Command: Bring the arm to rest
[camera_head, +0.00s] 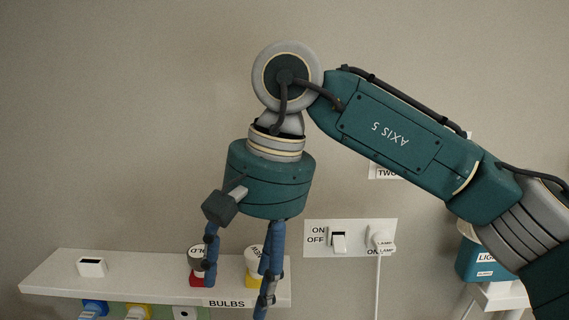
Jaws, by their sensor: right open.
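My right arm (400,130) comes in from the right, with a teal link marked AXIS 5, and bends down at a round grey joint. My right gripper (237,297) hangs below it, pointing down, with its blue fingers apart. The fingers overlap the shelf in the picture, in front of the two bulb holders. I see nothing held between them. The lower end of the right-hand finger is near the bottom edge of the view. My left gripper is not in view.
A white shelf (140,275) labelled BULBS carries a white box (92,267), a red-based item (196,280) and a yellow-based item (251,279). A wall switch (339,243) and corded plug (382,238) are right of the gripper. A teal box (480,262) stands farther right.

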